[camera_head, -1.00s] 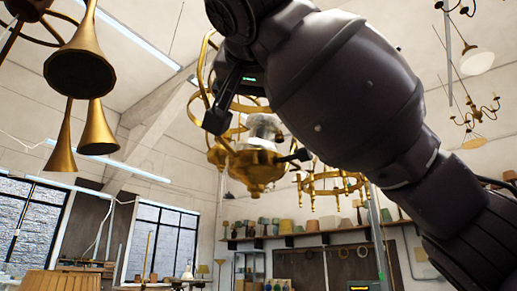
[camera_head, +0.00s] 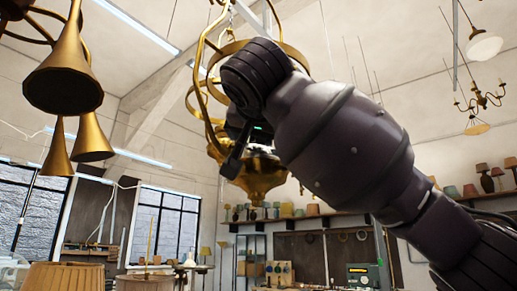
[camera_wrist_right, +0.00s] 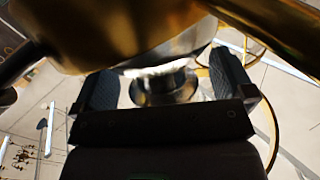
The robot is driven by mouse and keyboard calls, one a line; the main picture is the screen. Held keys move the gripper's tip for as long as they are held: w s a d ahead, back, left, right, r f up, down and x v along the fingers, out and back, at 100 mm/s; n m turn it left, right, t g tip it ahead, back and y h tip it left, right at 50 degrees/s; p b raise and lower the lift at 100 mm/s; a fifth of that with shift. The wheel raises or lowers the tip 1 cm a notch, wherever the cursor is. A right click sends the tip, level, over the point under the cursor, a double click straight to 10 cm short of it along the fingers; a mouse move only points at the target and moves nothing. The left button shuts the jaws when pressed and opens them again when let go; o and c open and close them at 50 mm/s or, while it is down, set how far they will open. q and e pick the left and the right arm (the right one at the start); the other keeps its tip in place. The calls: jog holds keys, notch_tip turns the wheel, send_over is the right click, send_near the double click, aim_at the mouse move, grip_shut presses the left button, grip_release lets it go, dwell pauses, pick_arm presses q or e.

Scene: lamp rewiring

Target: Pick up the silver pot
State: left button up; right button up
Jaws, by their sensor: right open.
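My right gripper (camera_head: 238,150) is raised at the brass hanging lamp (camera_head: 262,178) and is open. In the right wrist view its two dark, ribbed fingers (camera_wrist_right: 163,82) stand apart. A shiny silver, round piece (camera_wrist_right: 166,88), apparently the silver pot, shows between them, under a large brass and silver body (camera_wrist_right: 130,35). Contact with the fingers cannot be told. In the head view the pot is hidden behind my gripper and wrist. My left gripper is not in view.
Curved brass arms (camera_head: 203,75) of the lamp surround my gripper closely. A lamp with brass horns (camera_head: 62,80) hangs at the left. A shelf with lampshades (camera_head: 300,217) runs along the back wall. Other lamps (camera_head: 484,45) hang at the upper right.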

jog(key=c, duration=1.3)
